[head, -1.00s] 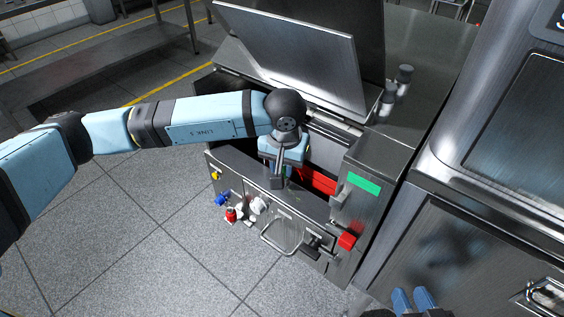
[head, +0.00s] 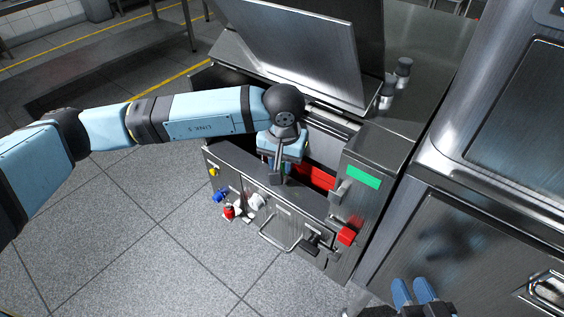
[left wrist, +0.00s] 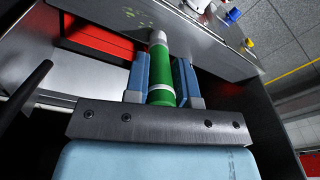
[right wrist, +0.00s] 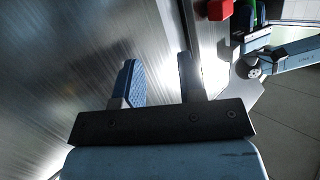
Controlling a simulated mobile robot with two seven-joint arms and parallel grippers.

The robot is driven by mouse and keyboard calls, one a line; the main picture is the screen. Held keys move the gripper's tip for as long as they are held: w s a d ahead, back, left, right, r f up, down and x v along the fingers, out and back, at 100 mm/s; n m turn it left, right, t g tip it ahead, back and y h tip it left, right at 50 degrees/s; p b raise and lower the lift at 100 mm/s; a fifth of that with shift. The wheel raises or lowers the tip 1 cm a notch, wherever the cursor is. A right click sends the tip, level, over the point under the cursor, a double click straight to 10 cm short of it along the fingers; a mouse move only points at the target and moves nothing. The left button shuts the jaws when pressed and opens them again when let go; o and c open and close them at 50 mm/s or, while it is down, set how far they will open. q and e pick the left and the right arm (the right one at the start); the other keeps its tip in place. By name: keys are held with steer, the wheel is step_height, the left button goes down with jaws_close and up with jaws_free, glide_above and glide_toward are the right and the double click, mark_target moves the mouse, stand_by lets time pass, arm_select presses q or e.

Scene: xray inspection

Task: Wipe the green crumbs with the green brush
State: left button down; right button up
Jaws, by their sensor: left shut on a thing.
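The green brush (left wrist: 162,80) is a green cylinder with a pale band and a grey tip. My left gripper (left wrist: 162,75) is shut on it, one blue finger on each side. Small green crumbs (left wrist: 138,15) lie on the metal ledge (left wrist: 195,42), just beyond the brush tip and to its left. I cannot tell whether the tip touches the ledge. In the head view my left gripper (head: 283,160) is over the machine's front opening, and the arm hides part of it. My right gripper (right wrist: 160,82) is open and empty, beside a metal panel; it also shows in the head view (head: 415,292).
A raised metal lid (head: 310,50) stands behind the left gripper. A red button (head: 346,236) and a green panel (head: 363,177) are on the machine's right front. Several small coloured items, including a red one (head: 229,212), are by the front's left side. Open floor lies left.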

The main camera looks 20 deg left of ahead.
stand_by(0.3)
arm_select(q)
steer(key=shift+f+b, duration=0.5)
steer(key=shift+f, duration=0.1)
stand_by(0.4)
steer(key=shift+b, duration=1.2)
stand_by(2.7)
stand_by(0.4)
steer(key=shift+s+d, duration=0.35)
steer(key=shift+d, duration=0.45)
steer(key=shift+s+d+b, duration=0.3)
steer(key=shift+d+b, duration=0.2)
steer(key=shift+d, duration=0.3)
steer(key=shift+d+f, duration=0.1)
steer(key=shift+d, duration=0.05)
